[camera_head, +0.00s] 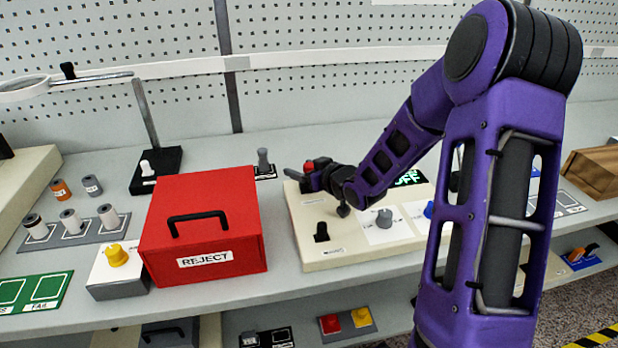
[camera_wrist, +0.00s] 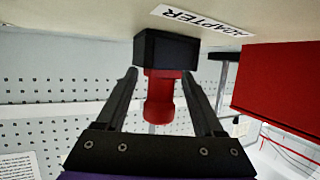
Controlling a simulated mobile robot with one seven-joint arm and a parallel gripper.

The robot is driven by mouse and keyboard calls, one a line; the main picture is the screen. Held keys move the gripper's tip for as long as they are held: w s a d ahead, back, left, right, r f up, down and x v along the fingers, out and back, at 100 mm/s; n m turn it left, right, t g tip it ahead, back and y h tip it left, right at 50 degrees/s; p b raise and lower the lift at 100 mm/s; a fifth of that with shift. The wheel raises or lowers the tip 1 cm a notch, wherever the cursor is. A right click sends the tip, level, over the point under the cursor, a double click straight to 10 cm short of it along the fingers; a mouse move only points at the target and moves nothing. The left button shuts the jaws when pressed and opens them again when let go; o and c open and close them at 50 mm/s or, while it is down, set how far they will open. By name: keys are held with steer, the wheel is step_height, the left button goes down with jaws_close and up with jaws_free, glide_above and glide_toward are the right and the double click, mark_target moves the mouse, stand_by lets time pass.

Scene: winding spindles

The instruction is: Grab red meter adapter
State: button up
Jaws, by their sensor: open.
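The red adapter (camera_wrist: 158,98) stands out from a black block (camera_wrist: 165,48) on a cream panel, beside a label reading ADAPTER (camera_wrist: 200,20). In the wrist view, my gripper (camera_wrist: 161,74) is open, with one finger on each side of the red adapter. Gaps show between it and both fingers, so I see no grip. In the head view, my gripper (camera_head: 299,174) is over the back left corner of the cream panel (camera_head: 345,256). Only a small bit of the red adapter (camera_head: 308,167) shows there, and the gripper partly hides it.
The red REJECT box (camera_head: 205,262) stands left of the panel; it also shows in the wrist view (camera_wrist: 285,85). A grey post on a black base (camera_head: 263,160) stands behind the box. Knobs (camera_head: 384,218) sit on the panel. A pegboard wall (camera_head: 320,100) rises behind.

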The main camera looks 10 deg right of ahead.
jaws_close()
stand_by(0.3)
